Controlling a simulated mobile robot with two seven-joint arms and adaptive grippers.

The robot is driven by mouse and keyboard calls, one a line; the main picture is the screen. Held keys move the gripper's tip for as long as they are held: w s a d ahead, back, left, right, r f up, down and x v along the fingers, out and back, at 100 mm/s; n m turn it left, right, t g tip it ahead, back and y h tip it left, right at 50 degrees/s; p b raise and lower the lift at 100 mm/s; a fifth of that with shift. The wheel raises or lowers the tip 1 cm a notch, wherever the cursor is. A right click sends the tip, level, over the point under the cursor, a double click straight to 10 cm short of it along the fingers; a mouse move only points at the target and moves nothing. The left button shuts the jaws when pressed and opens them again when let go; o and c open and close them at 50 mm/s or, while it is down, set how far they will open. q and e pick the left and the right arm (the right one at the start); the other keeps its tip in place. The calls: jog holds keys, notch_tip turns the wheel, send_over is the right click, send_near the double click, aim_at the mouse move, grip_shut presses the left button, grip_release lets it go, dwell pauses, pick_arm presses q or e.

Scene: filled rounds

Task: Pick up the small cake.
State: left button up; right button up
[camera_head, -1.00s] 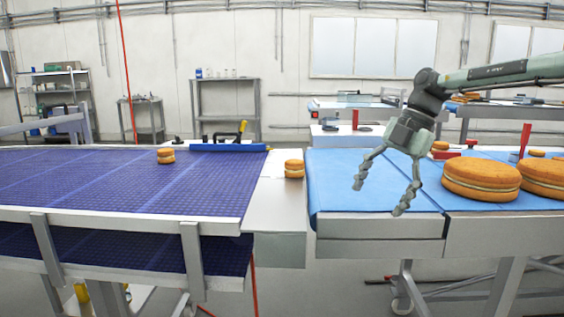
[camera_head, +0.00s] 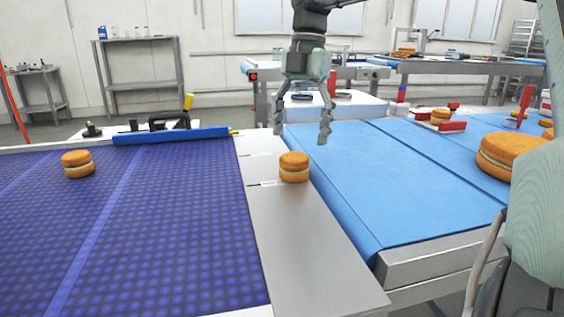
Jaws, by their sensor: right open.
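A small cake (camera_head: 294,167), two orange-brown rounds with a pale filling, sits upright on the grey metal plate (camera_head: 300,235) between the two belts. Another small cake (camera_head: 77,165) sits on the purple belt (camera_head: 160,225) at the left. My right gripper (camera_head: 304,136) points down, open and empty, above and seemingly behind the cake on the plate. I cannot tell the exact gap between them. My left gripper is not in view.
The blue belt (camera_head: 400,180) is clear near the plate. A large cake (camera_head: 511,155) lies at its right, partly hidden by my arm.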

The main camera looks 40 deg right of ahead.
aim_at(295, 155)
jog(key=f, duration=0.3)
jog(key=a+f, duration=0.1)
jog(key=f, duration=0.2)
jog(key=shift+a+f, duration=0.2)
jog(key=shift+f, duration=0.1)
jog(key=c, duration=0.9)
